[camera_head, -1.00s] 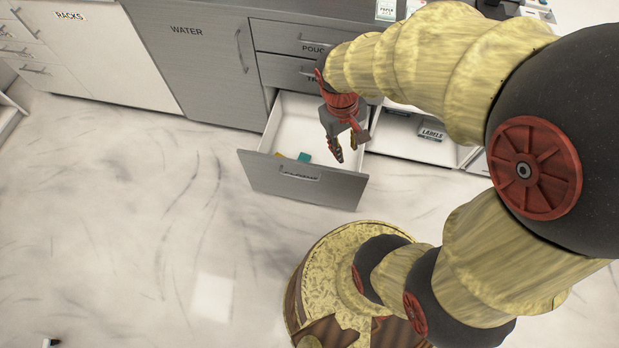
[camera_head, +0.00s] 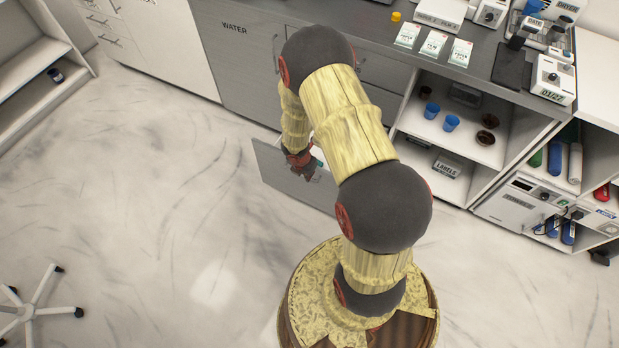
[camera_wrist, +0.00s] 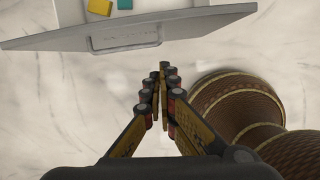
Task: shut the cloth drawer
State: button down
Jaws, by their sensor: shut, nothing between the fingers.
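The open drawer (camera_head: 283,174) is the low grey-fronted one, pulled out from the cabinet; my arm hides much of it in the head view. In the wrist view its front panel (camera_wrist: 205,27) with a bar handle (camera_wrist: 124,38) lies at the top, its label too blurred to read. A yellow item (camera_wrist: 100,6) and a teal item (camera_wrist: 125,4) lie inside. My gripper (camera_head: 306,174) is at the drawer front in the head view. In the wrist view my gripper (camera_wrist: 160,75) is shut and empty, with its fingertips below the front panel; I cannot tell whether they touch it.
Open shelves (camera_head: 470,145) with blue cups and a LABELS box (camera_head: 447,166) stand right of the drawer. The WATER cabinet (camera_head: 238,65) is to its left. A wheeled stool base (camera_head: 30,308) is at the lower left. The floor (camera_head: 150,200) left of the drawer is clear.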

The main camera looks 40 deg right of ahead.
jog(key=b, duration=0.6)
send_over(315, 174)
jog(key=s+a, duration=0.3)
jog(key=shift+n, duration=0.4)
jog(key=shift+s+a+f+x, duration=0.1)
jog(key=shift+a+x, duration=0.15)
jog(key=shift+x, duration=1.35)
jog(key=shift+s+a+f+x, duration=0.1)
jog(key=shift+a+x, duration=0.2)
jog(key=shift+x, duration=1.3)
jog(key=shift+a+x, duration=0.25)
jog(key=shift+x, duration=1.35)
